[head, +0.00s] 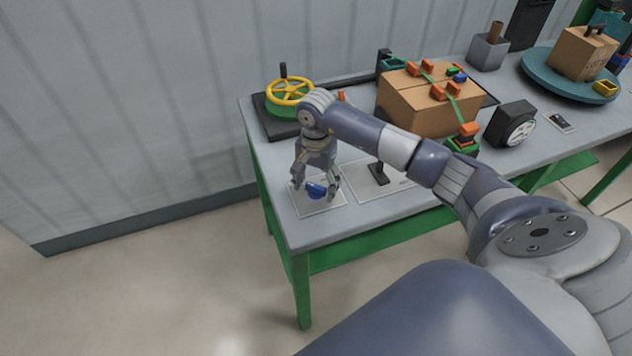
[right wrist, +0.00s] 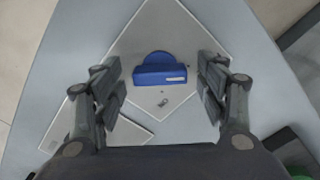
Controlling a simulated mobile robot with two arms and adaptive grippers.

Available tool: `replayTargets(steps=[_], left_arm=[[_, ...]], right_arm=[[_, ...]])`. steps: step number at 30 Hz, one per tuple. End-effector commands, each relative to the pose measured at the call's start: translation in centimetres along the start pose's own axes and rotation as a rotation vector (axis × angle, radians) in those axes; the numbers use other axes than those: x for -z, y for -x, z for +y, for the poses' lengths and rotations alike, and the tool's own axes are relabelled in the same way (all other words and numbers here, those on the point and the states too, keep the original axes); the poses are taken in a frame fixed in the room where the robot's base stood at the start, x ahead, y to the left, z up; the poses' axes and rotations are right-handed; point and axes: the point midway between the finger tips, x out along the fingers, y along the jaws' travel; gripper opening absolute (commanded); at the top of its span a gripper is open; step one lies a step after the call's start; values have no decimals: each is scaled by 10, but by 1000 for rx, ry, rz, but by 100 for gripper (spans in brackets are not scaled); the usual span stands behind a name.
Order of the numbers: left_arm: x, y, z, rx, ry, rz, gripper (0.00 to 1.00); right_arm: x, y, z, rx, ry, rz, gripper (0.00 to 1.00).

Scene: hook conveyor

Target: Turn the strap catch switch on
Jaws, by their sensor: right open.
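A blue rotary knob (head: 316,191) sits on a white plate (head: 328,209) at the near left corner of the workbench. My right gripper (head: 315,187) points down over it, with its fingers open. In the right wrist view, the knob (right wrist: 160,75) lies between the two open fingers (right wrist: 163,84), with a gap on each side. It has a straight grip bar with a pale mark near its right end. I cannot read a label naming the strap catch switch. My left gripper is not in view.
A black lever switch (head: 378,174) stands on a second plate, right of the knob. Behind are a yellow handwheel (head: 289,92), a strapped cardboard box (head: 408,103) and a black dial gauge (head: 511,123). The workbench (head: 310,234) has a free strip along its front edge.

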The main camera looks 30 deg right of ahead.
Motion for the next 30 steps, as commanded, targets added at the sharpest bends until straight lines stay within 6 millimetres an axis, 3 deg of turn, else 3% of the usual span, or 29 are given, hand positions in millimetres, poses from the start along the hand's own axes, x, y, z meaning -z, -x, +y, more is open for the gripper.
replayTargets(steps=[2, 8, 20, 30], left_arm=[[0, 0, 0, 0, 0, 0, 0], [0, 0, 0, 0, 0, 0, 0], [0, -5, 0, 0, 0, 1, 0], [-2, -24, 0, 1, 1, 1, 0]], right_arm=[[0, 0, 0, 0, 0, 0, 67], [0, 0, 0, 0, 0, 0, 22], [0, -1, 0, -1, -44, 1, 23], [1, -3, 0, -1, -272, 2, 23]])
